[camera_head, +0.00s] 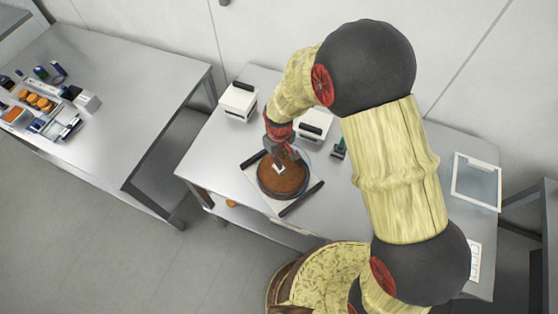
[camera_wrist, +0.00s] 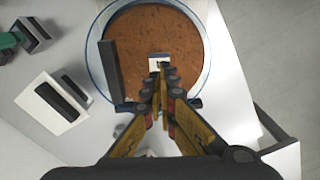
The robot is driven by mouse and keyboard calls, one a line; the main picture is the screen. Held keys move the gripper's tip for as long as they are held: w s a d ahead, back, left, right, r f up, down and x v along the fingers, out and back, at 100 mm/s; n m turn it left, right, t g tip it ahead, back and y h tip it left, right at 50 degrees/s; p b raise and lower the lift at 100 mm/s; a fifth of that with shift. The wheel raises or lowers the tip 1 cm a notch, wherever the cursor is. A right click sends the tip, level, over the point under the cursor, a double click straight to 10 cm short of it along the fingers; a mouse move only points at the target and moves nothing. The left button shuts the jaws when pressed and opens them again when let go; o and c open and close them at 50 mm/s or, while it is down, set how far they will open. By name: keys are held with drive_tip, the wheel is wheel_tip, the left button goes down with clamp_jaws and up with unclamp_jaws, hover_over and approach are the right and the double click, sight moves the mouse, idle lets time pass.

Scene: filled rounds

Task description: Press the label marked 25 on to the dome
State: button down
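A round brown-filled piece (camera_head: 286,186) with a clear, bluish rim sits on a pale square base on the table; I take it to be the dome. It fills the top middle of the wrist view (camera_wrist: 135,35). My gripper (camera_head: 277,160) is over it, pointing down. In the wrist view the fingertips (camera_wrist: 165,70) come close together at a small white label (camera_wrist: 157,57) with a dark mark, and look shut on it. The label also shows white against the brown in the head view (camera_head: 279,170). Its number cannot be read, and whether it touches the surface is unclear.
Dark bars (camera_head: 302,199) flank the round piece. White boxes with black tops (camera_head: 238,101) (camera_head: 315,124) and a green-and-black item (camera_head: 339,148) stand behind it. A white-framed tray (camera_head: 459,184) lies right. A separate left table (camera_head: 135,90) holds several small items.

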wheel_tip(320, 180, up, 5)
drive_tip(key=shift+f+p, duration=0.15)
drive_tip(key=shift+p, duration=1.1)
drive_tip(key=s+d+r+m+t+b, duration=0.2)
drive_tip(key=s+d+r+m+b, duration=0.2)
drive_tip(key=s+d+b, duration=0.4)
drive_tip(key=s+d+r+m+t+b, duration=0.3)
drive_tip(key=s+d+r+b, duration=0.3)
drive_tip(key=d+b, duration=0.8)
drive_tip(key=shift+s+r+m+t+b, duration=0.15)
drive_tip(key=shift+s+m+t+b, duration=0.15)
drive_tip(key=shift+s+m+b, duration=0.6)
drive_tip(key=shift+s+d+n, duration=0.1)
drive_tip(key=shift+s+n, duration=0.2)
